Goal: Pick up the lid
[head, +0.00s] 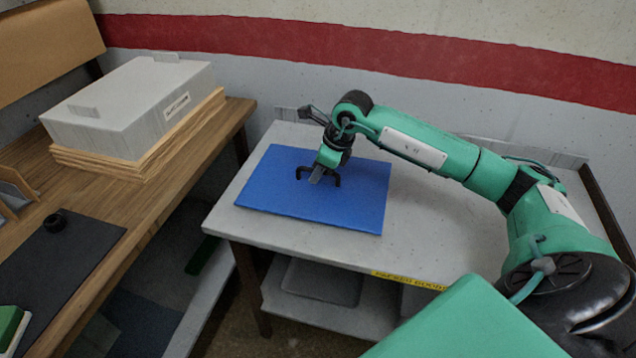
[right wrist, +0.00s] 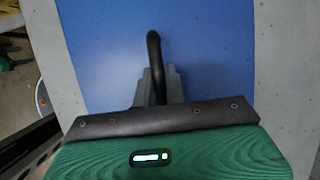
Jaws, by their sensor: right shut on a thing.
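The lid (head: 270,190) is a flat blue panel with a black bar handle, lying on the light grey table. It also fills much of the right wrist view (right wrist: 210,45). My right gripper (head: 318,176) comes down over the lid's middle and is shut on its black handle (right wrist: 153,48), which shows between the grey fingers in the right wrist view. The lid looks flat on the table; I cannot tell whether there is a small gap under it. My left gripper is not in view.
A wooden bench (head: 165,195) at the left holds a grey box (head: 135,105) on stacked boards and a dark mat (head: 75,262) with a small black part. The light grey table (head: 420,225) is clear right of the lid. A wall with a red stripe stands behind.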

